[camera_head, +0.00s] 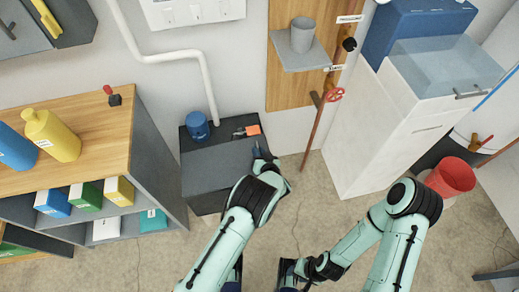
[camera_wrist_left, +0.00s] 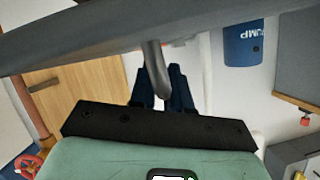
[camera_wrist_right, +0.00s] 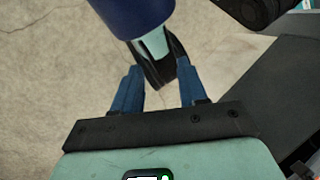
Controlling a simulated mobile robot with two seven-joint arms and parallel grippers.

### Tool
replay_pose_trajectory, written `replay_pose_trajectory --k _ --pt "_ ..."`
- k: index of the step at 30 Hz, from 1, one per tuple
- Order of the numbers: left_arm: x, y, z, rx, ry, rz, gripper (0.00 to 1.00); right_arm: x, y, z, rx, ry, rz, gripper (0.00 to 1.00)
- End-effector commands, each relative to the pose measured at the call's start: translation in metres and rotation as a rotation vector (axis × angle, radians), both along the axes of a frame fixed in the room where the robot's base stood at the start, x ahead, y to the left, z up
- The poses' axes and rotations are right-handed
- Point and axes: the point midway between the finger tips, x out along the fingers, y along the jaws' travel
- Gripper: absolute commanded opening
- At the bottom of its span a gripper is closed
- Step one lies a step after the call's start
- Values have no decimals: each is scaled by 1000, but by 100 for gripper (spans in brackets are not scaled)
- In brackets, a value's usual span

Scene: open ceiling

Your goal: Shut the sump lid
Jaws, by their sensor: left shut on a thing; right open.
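The sump is a dark grey box (camera_head: 202,202) standing against the wall. Its lid (camera_head: 212,170) is a flat dark grey panel; in the left wrist view the lid (camera_wrist_left: 110,22) crosses the top as a tilted slab. I cannot tell exactly how far it stands open. My left gripper (camera_head: 259,153) is at the lid's right side, shut on the grey lid handle (camera_wrist_left: 155,72), which shows between its fingers (camera_wrist_left: 160,85). My arm hides part of the lid's right side. My right gripper (camera_head: 288,270) is open and empty, low over the floor; its fingers (camera_wrist_right: 157,85) show apart.
A blue pump (camera_head: 197,125) stands behind the lid, with a small orange piece (camera_head: 253,130) to its right. A wood-topped shelf unit (camera_head: 95,135) stands close on the left. A pipe with a red valve (camera_head: 333,95) and a white cabinet (camera_head: 360,140) are right. Floor (camera_head: 310,205) between is clear.

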Motion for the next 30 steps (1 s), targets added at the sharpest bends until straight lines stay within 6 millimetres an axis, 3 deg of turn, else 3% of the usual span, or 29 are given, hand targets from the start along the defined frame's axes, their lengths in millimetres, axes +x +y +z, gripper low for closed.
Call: replay_pose_trajectory --k 1,7,24,25,30 --pt "0 -1 -12 -2 0 -1 0 2 0 -9 0 -6 -1 42" --pt "1 -2 -29 -4 -1 -2 0 8 0 -19 -4 -27 -5 42" --pt "-2 -1 -40 -4 9 -4 0 15 -3 -25 -11 -48 -13 42" --pt "-2 -1 -40 -5 10 -3 23 15 -3 -25 -12 -47 -13 42" --pt "-1 -1 -39 -4 7 -2 23 15 -3 -25 -12 -46 -12 42"
